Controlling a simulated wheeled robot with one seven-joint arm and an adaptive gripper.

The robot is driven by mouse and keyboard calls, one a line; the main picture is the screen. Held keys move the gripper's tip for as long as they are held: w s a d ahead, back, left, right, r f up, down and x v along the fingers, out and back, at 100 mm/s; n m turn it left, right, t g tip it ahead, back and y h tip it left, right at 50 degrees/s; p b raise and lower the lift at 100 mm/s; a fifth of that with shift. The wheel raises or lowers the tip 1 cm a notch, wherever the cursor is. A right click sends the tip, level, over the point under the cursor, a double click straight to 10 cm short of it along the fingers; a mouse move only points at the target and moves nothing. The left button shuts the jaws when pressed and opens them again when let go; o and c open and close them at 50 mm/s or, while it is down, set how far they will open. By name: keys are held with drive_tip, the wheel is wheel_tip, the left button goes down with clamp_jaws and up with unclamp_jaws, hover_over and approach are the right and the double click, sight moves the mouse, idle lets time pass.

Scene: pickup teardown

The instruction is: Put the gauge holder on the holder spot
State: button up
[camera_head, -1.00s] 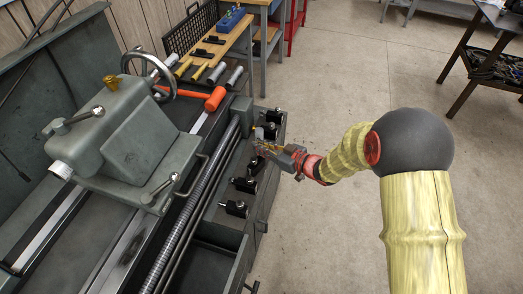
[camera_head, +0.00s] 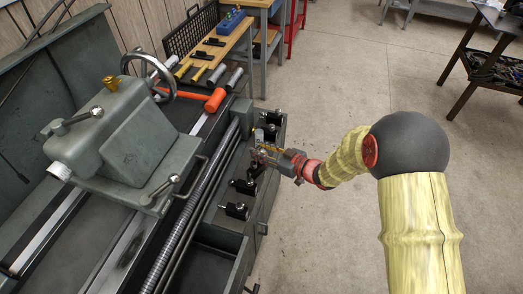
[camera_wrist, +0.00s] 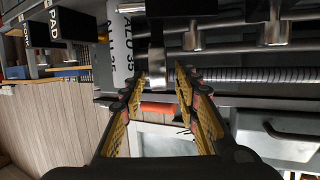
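My gripper (camera_head: 256,148) is over the lathe's front ledge, among a row of black tool holders. In the wrist view its two yellow-padded fingers (camera_wrist: 160,76) are apart, with a grey metal bar (camera_wrist: 157,67) showing between or just beyond the tips. I cannot tell whether they touch it. Black holders stand at the back of the ledge (camera_head: 274,117) and nearer me, one (camera_head: 243,186) and another (camera_head: 235,210). I cannot tell which is the gauge holder.
The lathe carriage with its handwheel (camera_head: 150,76) stands left of the ledge. An orange hammer (camera_head: 214,99) and several handled tools lie behind. A wooden bench (camera_head: 236,42) with a blue block (camera_head: 231,20) is farther back.

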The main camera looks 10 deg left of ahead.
drive_tip(key=shift+r, duration=0.15)
drive_tip(key=shift+s+d+r, duration=0.1)
drive_tip(key=shift+d+r, duration=0.05)
drive_tip(key=shift+d, duration=0.2)
drive_tip(key=p+v, duration=0.4)
drive_tip(key=v, duration=0.7)
